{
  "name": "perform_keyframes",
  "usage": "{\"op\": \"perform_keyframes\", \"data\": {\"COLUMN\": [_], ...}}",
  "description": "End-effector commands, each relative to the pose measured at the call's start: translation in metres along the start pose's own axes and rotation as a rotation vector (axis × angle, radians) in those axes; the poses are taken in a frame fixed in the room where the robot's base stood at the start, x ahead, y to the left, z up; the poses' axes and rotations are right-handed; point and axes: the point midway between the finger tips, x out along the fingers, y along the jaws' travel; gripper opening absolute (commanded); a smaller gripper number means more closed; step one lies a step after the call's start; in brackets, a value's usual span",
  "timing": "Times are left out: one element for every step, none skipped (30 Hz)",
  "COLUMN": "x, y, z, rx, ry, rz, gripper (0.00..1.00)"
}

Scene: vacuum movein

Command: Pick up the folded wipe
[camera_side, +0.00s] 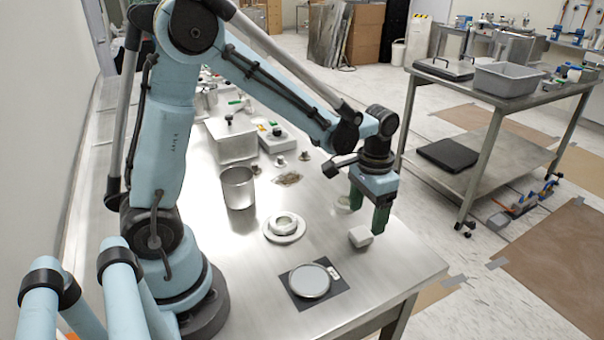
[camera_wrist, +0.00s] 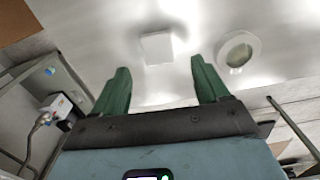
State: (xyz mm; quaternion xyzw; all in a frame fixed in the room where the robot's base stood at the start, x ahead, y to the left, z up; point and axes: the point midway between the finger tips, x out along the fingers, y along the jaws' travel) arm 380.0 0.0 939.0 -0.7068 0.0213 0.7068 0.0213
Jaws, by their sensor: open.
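The folded wipe (camera_side: 361,236) is a small white block-like pad lying on the steel table (camera_side: 395,262), near its right end. In the wrist view the wipe (camera_wrist: 157,48) is a pale square just beyond and between the fingertips. My gripper (camera_side: 368,218) points down with two green fingers. In the side view its fingertips are close to the wipe, one finger at its right. My gripper (camera_wrist: 159,66) is open in the wrist view, with nothing between its fingers. I cannot tell whether either finger touches the wipe.
A white ring-shaped piece on a saucer (camera_side: 272,236) and a grey disc (camera_side: 310,281) on a black mat (camera_side: 335,291) stand left of the wipe. A pale round item (camera_side: 343,203) is behind the gripper. A metal beaker (camera_side: 238,188) stands farther left.

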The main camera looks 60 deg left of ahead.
Motion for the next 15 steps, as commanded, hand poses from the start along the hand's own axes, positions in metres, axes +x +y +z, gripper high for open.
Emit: {"op": "perform_keyframes", "data": {"x": [0.006,0.01,0.016,0.019,0.023,0.028,0.032,0.035,0.038,0.04,0.042,0.043,0.044,0.044,0.044], "y": [0.0,0.001,0.001,0.001,0.001,0.001,0.001,0.001,0.001,0.001,0.001,0.001,0.001,0.001,0.001], "z": [0.001,0.001,0.002,0.003,0.003,0.003,0.003,0.003,0.003,0.003,0.003,0.003,0.003,0.003,0.003], "rx": [0.0,0.0,0.0,0.0,0.0,0.0,0.0,0.0,0.0,0.001,0.001,0.001,0.001,0.001,0.001], "ry": [0.0,0.0,0.0,0.0,0.0,0.0,0.0,0.001,0.001,0.001,0.001,0.001,0.001,0.001,0.001], "rz": [0.0,0.0,0.0,0.0,0.0,0.0,0.0,0.0,0.0,0.0,0.001,0.001,0.001,0.001,0.001], "gripper": [0.74,0.74,0.74,0.74,0.74,0.74,0.74,0.74,0.74,0.74,0.74,0.74,0.74,0.74,0.74]}}
